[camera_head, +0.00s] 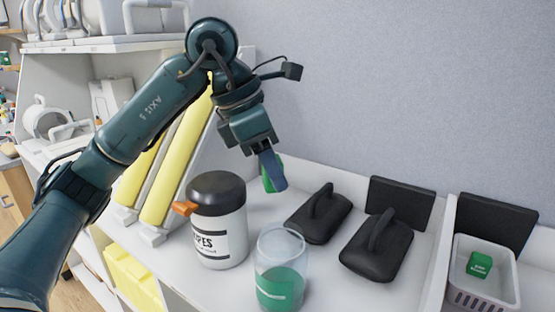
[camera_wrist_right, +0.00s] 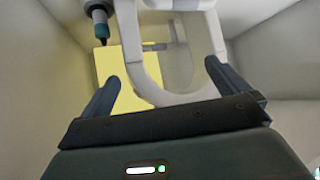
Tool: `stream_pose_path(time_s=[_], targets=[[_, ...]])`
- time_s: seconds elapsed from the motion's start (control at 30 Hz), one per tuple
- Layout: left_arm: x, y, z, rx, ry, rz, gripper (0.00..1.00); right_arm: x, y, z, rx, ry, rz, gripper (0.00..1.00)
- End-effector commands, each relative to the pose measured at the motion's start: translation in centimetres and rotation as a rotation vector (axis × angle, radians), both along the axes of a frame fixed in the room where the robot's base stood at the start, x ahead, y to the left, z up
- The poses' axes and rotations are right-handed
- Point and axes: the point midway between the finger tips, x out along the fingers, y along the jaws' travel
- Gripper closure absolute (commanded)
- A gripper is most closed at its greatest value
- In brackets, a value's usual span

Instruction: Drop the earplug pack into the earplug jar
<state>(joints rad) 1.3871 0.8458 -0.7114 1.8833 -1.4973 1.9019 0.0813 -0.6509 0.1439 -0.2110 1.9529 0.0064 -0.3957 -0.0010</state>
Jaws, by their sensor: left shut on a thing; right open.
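My left gripper (camera_head: 270,172) is shut on a small green earplug pack (camera_head: 272,182), which is partly hidden behind a blue-grey finger. It hangs above the white counter, behind and above the earplug jar (camera_head: 281,272). The jar is a clear cylinder with a green label, upright near the counter's front. I see no lid on it. A second green earplug pack (camera_head: 479,264) lies in a white basket at the right. In the right wrist view, my right gripper (camera_wrist_right: 162,76) is open, with no thing gripped between its fingers.
A white wipes tub (camera_head: 218,230) with a black lid and orange tab stands left of the jar. Two black handled paddles (camera_head: 318,215) (camera_head: 377,248) lie right of it. The basket (camera_head: 490,292) is farther right. A white curved frame (camera_wrist_right: 150,60) is before my right gripper.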

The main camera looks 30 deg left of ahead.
Motion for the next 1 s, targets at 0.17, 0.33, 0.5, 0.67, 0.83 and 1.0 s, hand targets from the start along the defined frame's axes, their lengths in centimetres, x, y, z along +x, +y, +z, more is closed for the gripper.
stream_pose_path(time_s=[0.17,0.33,0.5,0.67,0.83,1.0], targets=[[0.0,0.0,-2.4,0.0,0.002,0.001,0.84,0.0,0.2,-0.9,0.012,-0.011,-0.002,0.0],[0.0,0.0,-4.4,-0.001,-0.001,0.0,0.84,0.4,0.7,-1.2,0.028,-0.038,0.002,0.0],[0.0,0.0,-5.3,-0.001,-0.001,0.0,0.84,0.7,1.2,-0.8,0.035,-0.062,0.018,0.0],[0.0,0.0,-5.2,-0.001,-0.001,0.0,0.84,0.6,1.3,-0.5,0.033,-0.066,0.029,0.0],[0.0,0.0,-5.2,-0.001,-0.001,0.0,0.56,0.6,1.3,-0.5,0.033,-0.065,0.029,0.0],[0.0,0.0,-5.2,0.0,0.0,0.0,0.42,0.6,1.3,-0.6,0.033,-0.064,0.028,0.0]])
